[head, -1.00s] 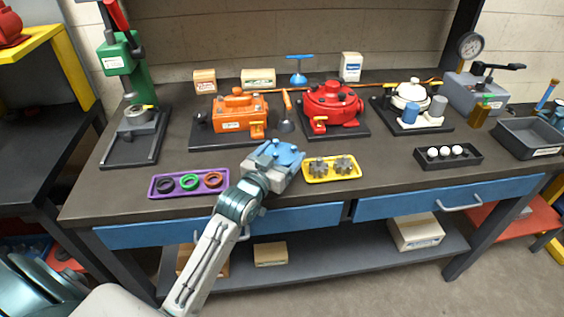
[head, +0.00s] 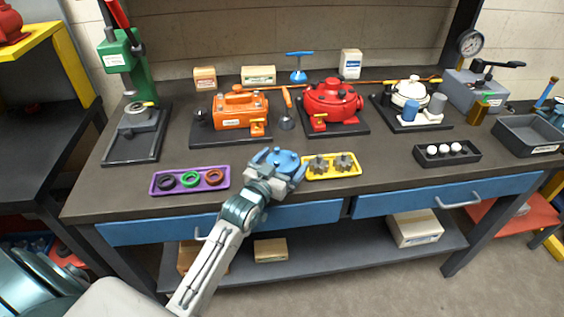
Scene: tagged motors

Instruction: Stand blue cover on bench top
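The blue cover (head: 283,160) is a round disc with a small raised knob, at the front middle of the bench top (head: 385,178). It appears to lie flat on or just above the bench, its underside hidden. My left gripper (head: 281,164) is at the cover from the front, with its fingers spread apart, one on the left of the cover and one on the right. Whether a finger still touches the cover cannot be told. My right gripper is out of view.
A purple tray (head: 221,184) with rings is left of my gripper, and a yellow tray (head: 335,176) with gears close on its right. An orange pump (head: 231,122) and a red motor (head: 331,96) stand behind. Bench space right of the yellow tray is clear.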

